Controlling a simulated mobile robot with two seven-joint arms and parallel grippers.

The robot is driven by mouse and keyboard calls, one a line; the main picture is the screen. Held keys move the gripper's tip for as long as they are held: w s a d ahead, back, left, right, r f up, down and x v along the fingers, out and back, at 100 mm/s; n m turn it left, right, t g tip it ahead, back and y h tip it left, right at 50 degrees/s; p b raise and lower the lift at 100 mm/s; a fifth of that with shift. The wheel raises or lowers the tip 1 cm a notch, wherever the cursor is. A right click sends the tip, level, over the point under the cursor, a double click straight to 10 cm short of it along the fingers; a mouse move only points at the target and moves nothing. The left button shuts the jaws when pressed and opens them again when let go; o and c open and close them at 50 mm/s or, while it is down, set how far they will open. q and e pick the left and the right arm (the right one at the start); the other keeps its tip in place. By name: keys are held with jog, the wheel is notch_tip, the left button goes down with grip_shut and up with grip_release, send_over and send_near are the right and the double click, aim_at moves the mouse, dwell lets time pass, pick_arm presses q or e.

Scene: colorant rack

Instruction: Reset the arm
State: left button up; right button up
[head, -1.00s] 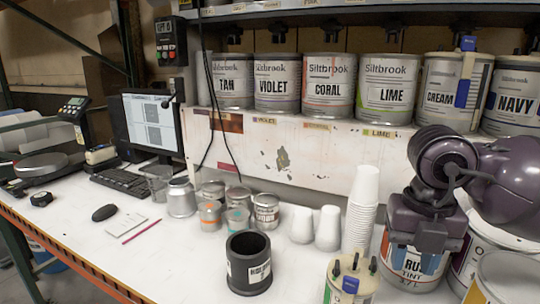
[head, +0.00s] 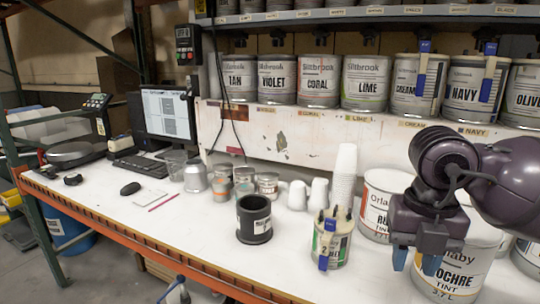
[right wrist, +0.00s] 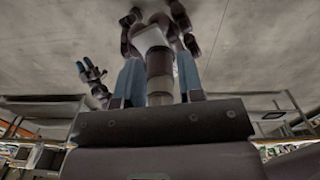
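My right gripper (head: 418,260) hangs at the right of the head view, in front of the ochre tint can (head: 462,276). Its two blue fingers are apart. In the right wrist view, the right gripper (right wrist: 160,82) has a clear gap between its fingers, with parts of my own body seen behind it. A small blue-fingered gripper, my left one (right wrist: 91,70), shows at the left of that view with its fingers spread. A grey and blue piece at the bottom edge of the head view may be part of the left arm; I cannot tell.
The white worktop (head: 120,210) has an orange front edge. A black cup (head: 254,220), a can with a blue clip (head: 332,240), stacked white cups (head: 344,178) and several small tins stand on it. Large colorant cans fill the shelf (head: 300,122) behind.

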jog(key=s+a+f+g+y, duration=0.2)
jog(key=a+y, duration=0.5)
jog(key=y, duration=0.2)
jog(key=s+a+f+g+y, duration=0.2)
jog(key=s+a+f+y, duration=0.1)
jog(key=a+y, duration=0.5)
jog(key=w+d+f+m+t+h, duration=0.35)
jog(key=d+f+m+t, duration=0.3)
jog(key=m+t, duration=0.5)
jog(key=w+d+f+m+t+h, duration=0.35)
jog(key=d+f+m+t, duration=0.3)
jog(key=m+t, duration=0.5)
jog(key=s+d+f+m+g+h, duration=0.3)
jog(key=s+f, duration=0.4)
jog(key=f, duration=0.4)
jog(key=s+d+f+m+g+h, duration=0.4)
jog(key=s+f+h, duration=0.3)
jog(key=f, duration=0.4)
jog(key=shift+s+d+m+g, duration=0.25)
jog(key=shift+d+m, duration=0.25)
jog(key=shift+m, duration=0.3)
